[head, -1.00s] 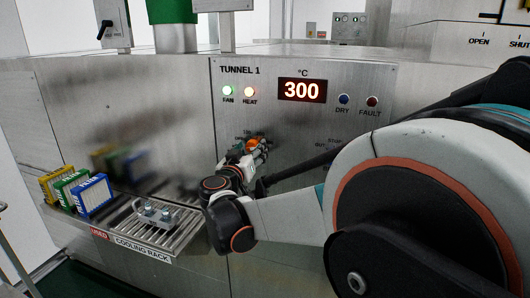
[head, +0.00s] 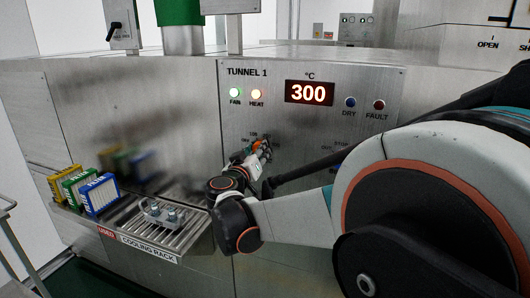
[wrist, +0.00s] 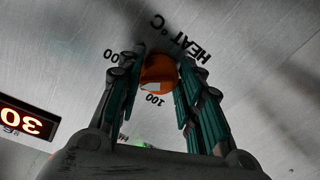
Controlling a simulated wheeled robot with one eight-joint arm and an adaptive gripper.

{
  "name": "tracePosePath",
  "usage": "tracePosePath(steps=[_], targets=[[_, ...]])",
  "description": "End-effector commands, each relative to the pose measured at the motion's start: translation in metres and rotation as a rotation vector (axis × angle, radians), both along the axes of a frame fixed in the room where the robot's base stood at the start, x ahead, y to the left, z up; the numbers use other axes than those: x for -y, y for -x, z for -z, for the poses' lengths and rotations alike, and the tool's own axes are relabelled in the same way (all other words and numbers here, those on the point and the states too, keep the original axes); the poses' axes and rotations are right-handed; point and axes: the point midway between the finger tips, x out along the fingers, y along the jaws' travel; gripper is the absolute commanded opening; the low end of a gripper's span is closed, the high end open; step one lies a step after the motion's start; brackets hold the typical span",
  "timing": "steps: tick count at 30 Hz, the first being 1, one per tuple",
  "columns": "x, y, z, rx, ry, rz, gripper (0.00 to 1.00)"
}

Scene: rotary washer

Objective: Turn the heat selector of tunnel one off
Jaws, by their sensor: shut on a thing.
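The heat selector is an orange knob (wrist: 158,72) on the steel panel, with a pale mark on its face. In the wrist view the lettering HEAT °C and a 100 mark are beside it, upside down. My gripper (wrist: 163,60) has its two green-padded fingers on either side of the knob and is shut on it. In the head view my gripper (head: 260,152) is at the panel below the lamps, and my arm and fingers mostly hide the knob. The TUNNEL 1 display (head: 309,93) reads 300. The HEAT lamp (head: 256,94) glows amber.
The FAN lamp (head: 234,93) glows green; the DRY lamp (head: 350,102) and FAULT lamp (head: 379,104) look dark. A cooling rack (head: 190,238) with a metal part juts out below left, beside several coloured filter boxes (head: 98,193). My arm covers the panel's right side.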

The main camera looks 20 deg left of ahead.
Motion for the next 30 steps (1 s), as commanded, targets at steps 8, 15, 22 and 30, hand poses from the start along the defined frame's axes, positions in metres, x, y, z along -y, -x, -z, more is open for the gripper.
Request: tracePosePath(steps=[8,15,22,30], targets=[[0.0000,0.0001,-0.0020,-0.020,0.256,0.000,0.09],[0.0002,0.0001,-0.0028,-0.038,0.484,0.000,0.09],[-0.0001,0.0002,-0.0034,-0.055,0.702,-0.001,0.09],[-0.0005,0.0003,-0.0043,-0.075,0.957,-0.001,0.09]])
